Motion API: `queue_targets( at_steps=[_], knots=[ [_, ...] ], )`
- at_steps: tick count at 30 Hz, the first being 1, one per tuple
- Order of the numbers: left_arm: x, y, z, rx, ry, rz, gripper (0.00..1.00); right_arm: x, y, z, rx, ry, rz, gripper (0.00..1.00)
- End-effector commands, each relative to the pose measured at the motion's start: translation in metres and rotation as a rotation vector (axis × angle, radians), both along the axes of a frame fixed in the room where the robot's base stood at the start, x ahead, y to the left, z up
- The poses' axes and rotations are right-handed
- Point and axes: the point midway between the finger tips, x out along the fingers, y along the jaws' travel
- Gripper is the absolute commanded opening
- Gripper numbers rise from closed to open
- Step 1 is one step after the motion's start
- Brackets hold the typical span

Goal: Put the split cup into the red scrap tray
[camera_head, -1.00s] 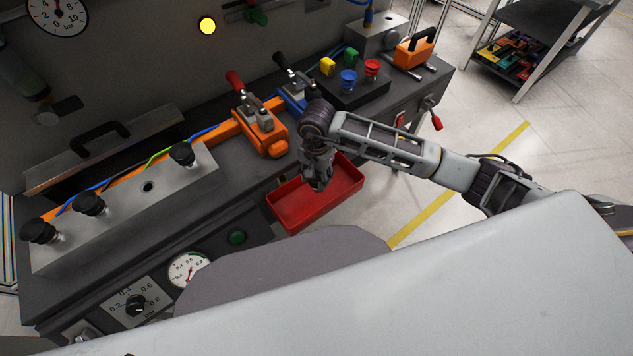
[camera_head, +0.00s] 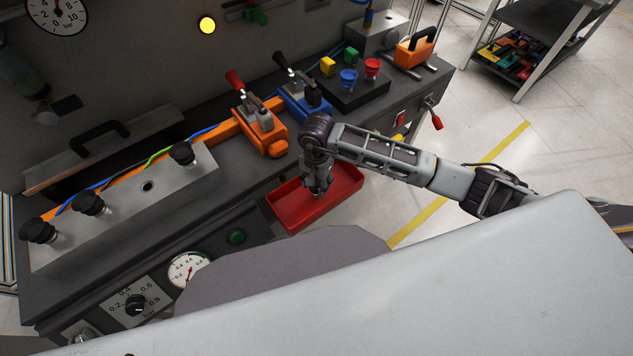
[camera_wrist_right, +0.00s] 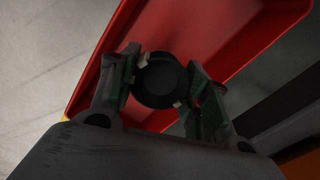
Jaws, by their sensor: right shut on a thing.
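The red scrap tray (camera_head: 345,184) is fixed at the front side of the bench and looks empty apart from what my gripper brings over it. My right gripper (camera_head: 318,192) points down over the tray, its fingertips at or below the rim. In the right wrist view the gripper (camera_wrist_right: 165,85) is shut on a dark round cup (camera_wrist_right: 158,78), with the red tray (camera_wrist_right: 235,40) behind it. I cannot tell whether the cup touches the tray floor, and no split shows on it. My left gripper is out of view.
A metal plate (camera_head: 130,225) at the left carries several black cups and one bare hole (camera_head: 148,186). An orange clamp (camera_head: 260,130) and a blue clamp (camera_head: 303,103) stand behind the tray. A black block (camera_head: 350,92) holds coloured parts. Floor is open at the right.

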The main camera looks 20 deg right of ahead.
Motion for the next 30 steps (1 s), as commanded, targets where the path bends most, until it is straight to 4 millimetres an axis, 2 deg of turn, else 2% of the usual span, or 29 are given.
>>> queue_targets(
  at_steps=[2,3,8,25,30],
  knots=[
    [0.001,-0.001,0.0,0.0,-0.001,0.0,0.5,0.0,0.0,-0.001,0.001,-0.001,0.0,0.21],
    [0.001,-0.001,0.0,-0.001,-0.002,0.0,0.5,0.0,0.0,-0.001,0.0,0.0,0.0,0.48],
    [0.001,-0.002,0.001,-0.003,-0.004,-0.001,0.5,0.0,0.0,-0.001,0.0,0.0,0.0,0.68],
    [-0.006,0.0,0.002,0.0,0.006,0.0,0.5,0.0,0.0,0.003,0.001,0.001,0.0,0.68],
    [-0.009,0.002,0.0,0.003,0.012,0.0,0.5,0.001,0.0,0.02,0.0,-0.003,0.0,0.68]
  ],
)
